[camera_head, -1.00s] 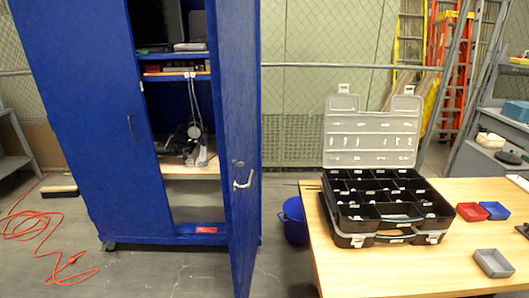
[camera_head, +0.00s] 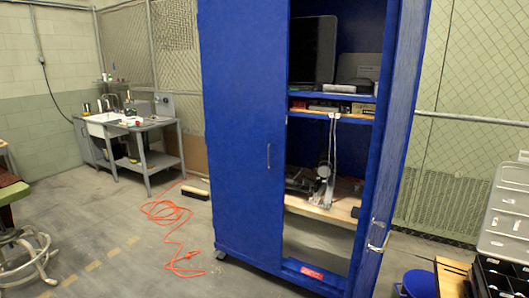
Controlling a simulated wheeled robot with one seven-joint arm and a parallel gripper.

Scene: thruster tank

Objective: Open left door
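The blue cabinet's left door (camera_head: 236,140) is shut, with a thin vertical handle (camera_head: 268,156) near its right edge. The cabinet's right door (camera_head: 400,130) stands wide open, seen nearly edge-on, with a silver handle (camera_head: 378,236) on it. The right half of the cabinet is open and shows shelves holding a dark monitor-like item (camera_head: 312,50), boxes and a tool with a cable. My gripper is not in view.
A grey workbench (camera_head: 135,140) stands at the back left and a stool (camera_head: 30,255) at the left edge. A blue bucket (camera_head: 418,284) and a table with an organizer case (camera_head: 505,225) are at the right.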

